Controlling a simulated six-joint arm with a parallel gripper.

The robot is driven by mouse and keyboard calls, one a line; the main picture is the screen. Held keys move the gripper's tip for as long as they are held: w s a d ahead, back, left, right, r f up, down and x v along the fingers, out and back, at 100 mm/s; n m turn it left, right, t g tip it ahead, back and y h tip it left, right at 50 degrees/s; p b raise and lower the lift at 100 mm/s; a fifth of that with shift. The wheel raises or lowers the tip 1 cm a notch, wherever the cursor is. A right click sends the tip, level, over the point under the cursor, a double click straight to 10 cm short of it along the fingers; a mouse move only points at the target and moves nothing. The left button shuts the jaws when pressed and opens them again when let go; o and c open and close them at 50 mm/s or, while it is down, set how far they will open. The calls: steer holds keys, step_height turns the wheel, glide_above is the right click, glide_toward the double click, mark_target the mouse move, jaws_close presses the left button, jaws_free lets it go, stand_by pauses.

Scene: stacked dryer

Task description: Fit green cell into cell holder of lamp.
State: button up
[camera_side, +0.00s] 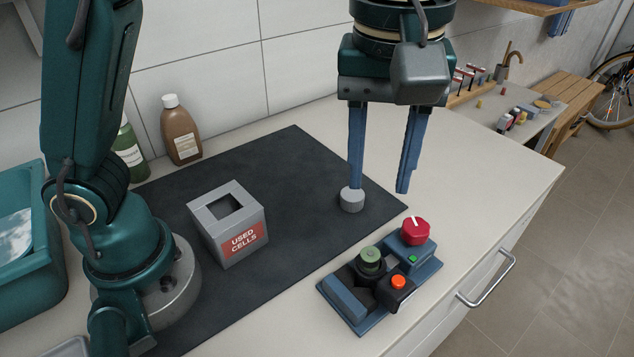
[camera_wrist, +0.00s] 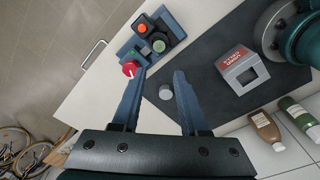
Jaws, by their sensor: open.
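The green cell also shows in the wrist view (camera_wrist: 159,46). My gripper (camera_side: 380,190) is open, pointing down behind the lamp, away from the green cell. A short grey cylinder (camera_side: 352,201) stands on the mat by one fingertip; in the wrist view it (camera_wrist: 165,92) appears between the fingers, with nothing gripped.
The lamp has a red knob (camera_side: 415,231), an orange button (camera_side: 398,282) and a small bright green square (camera_side: 412,258). A grey box labelled USED CELLS (camera_side: 238,240) stands left on the mat (camera_side: 290,150). Bottles (camera_side: 182,135) stand behind.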

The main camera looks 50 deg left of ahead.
steer(key=s+a+f+m+t, duration=0.2)
steer(key=s+a+m, duration=0.2)
steer(key=a, duration=0.3)
steer(key=s+a+f+m+t, duration=0.2)
steer(key=s+a+m, duration=0.2)
steer(key=a, duration=0.3)
steer(key=shift+s+a+t, duration=0.2)
steer(key=shift+s+t, duration=0.1)
steer(key=shift+t, duration=0.1)
